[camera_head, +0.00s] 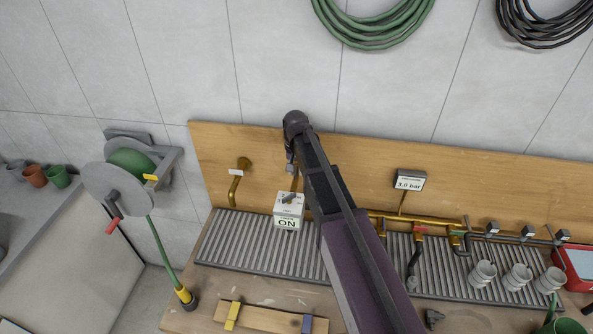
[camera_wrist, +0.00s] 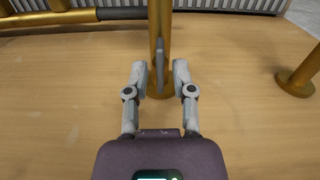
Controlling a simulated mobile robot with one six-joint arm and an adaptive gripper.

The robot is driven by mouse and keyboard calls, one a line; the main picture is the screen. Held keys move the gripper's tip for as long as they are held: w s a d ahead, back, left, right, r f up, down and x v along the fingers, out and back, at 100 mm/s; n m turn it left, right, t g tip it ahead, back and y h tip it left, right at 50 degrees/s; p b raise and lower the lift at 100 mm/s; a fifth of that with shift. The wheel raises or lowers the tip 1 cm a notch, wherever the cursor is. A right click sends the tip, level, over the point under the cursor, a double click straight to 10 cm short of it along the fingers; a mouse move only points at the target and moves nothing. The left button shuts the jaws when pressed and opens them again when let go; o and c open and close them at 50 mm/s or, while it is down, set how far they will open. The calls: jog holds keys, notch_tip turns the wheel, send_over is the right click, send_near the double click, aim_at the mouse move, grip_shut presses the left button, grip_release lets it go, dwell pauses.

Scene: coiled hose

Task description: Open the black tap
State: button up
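In the wrist view, my gripper (camera_wrist: 160,75) is open, with one finger on each side of a thin dark grey lever (camera_wrist: 160,65). The lever stands in front of an upright brass pipe (camera_wrist: 166,30) fixed to the wooden board. I see a gap between each finger and the lever. I cannot tell for sure that this lever is the black tap. In the head view, my arm reaches up to the board and hides most of this spot; only part of my gripper (camera_head: 290,160) shows, above a short brass pipe (camera_head: 295,182).
A grey box (camera_head: 289,207) marked ON sits just below my gripper. A brass manifold (camera_head: 400,217) with a red tap (camera_head: 420,230) and a 3.0 bar display (camera_head: 409,181) are to the right. Another brass pipe (camera_head: 235,188) is left. The wooden board (camera_head: 260,150) between is bare.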

aim_at(296, 171)
jog(key=shift+r+p, duration=3.5)
jog(key=shift+r, duration=0.05)
jog(key=shift+f, duration=0.15)
jog(key=s+d+f+b, duration=0.7)
jog(key=s+f+b, duration=0.2)
jog(key=s, duration=0.1)
jog(key=s+d+f+n+b, duration=0.1)
jog(key=s+d+f+b, duration=0.7)
jog(key=s+f+b, duration=0.1)
jog(key=shift+s+f+n+b, duration=0.2)
jog(key=shift+s+n+b, duration=0.15)
jog(key=shift+s, duration=0.55)
